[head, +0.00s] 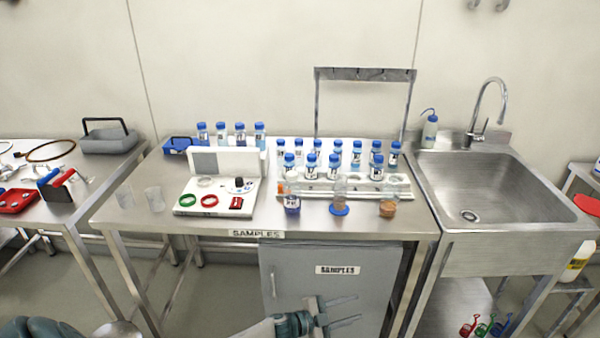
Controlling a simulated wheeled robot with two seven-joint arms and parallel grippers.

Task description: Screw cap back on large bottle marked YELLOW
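A large white bottle (576,262) with a yellow band on its label stands at the right edge of the head view, beyond the sink. The picture edge cuts it off, its lettering is too small to read, and I cannot tell whether it has a cap. I cannot make out a loose cap for it. My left gripper (345,311) is low in front of the grey cabinet, far to the left of this bottle. Its two fingers are apart with nothing between them. My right gripper is not in view.
The samples table (330,228) holds several blue-capped bottles, a white device (216,194) and clear beakers. A steel sink (505,190) with a tall tap adjoins it on the right. Red, green and blue items (484,326) lie below the sink. Floor shows between the tables.

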